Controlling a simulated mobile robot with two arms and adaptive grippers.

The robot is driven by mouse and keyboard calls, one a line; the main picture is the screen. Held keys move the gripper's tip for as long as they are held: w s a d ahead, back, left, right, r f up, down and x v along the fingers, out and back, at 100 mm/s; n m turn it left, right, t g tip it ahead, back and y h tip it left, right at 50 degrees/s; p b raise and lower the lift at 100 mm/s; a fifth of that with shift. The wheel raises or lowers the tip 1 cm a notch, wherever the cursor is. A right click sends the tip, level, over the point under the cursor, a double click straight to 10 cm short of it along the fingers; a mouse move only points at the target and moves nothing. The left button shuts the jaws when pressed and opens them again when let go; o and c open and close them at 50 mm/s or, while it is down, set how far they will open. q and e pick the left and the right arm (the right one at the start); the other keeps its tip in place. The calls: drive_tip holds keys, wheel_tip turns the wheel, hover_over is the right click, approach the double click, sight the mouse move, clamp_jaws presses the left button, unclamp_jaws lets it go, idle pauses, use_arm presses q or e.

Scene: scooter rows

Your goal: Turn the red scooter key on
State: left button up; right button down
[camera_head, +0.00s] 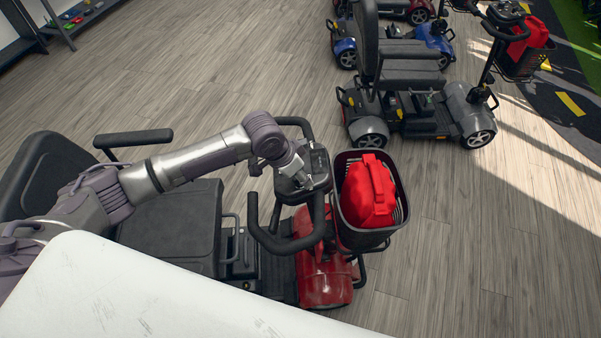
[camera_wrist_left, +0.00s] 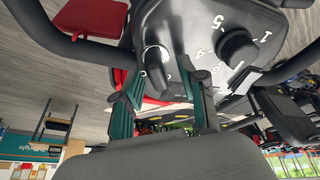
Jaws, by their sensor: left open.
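The red scooter (camera_head: 322,270) stands in front of me, with its black seat to the left and its handlebar console (camera_head: 318,166) near the middle. My left gripper (camera_head: 304,181) is at the console. In the left wrist view the gripper (camera_wrist_left: 160,78) is open, its two green-padded fingers pointing at the dark panel. A small key-like piece with a pale edge (camera_wrist_left: 156,62) shows between the fingertips; I cannot tell whether they touch it. A round black knob (camera_wrist_left: 237,48) with white numbers sits to its right. My right gripper is not in view.
A black basket (camera_head: 400,212) with a red bag (camera_head: 368,192) hangs just right of the console. Black looped handlebars (camera_head: 285,242) surround the gripper. A grey scooter (camera_head: 420,110) and others stand farther back. The wooden floor to the right is clear.

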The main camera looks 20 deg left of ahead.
use_arm(q)
clamp_jaws()
drive_tip(key=shift+r+m, duration=0.1)
drive_tip(key=shift+m, duration=0.9)
drive_tip(key=m, duration=0.2)
drive_tip(key=shift+m+g+h+p, duration=0.3)
drive_tip(key=shift+g+h, duration=0.1)
drive_tip(key=m, duration=0.3)
drive_tip(key=shift+s+d+m+g+b, duration=0.1)
drive_tip(key=shift+d+m+g+b, duration=0.05)
drive_tip(key=shift+m+g+b, duration=0.2)
drive_tip(key=shift+s+m+g+b, duration=0.15)
drive_tip(key=shift+m+g+b, duration=0.55)
drive_tip(key=shift+m, duration=1.25)
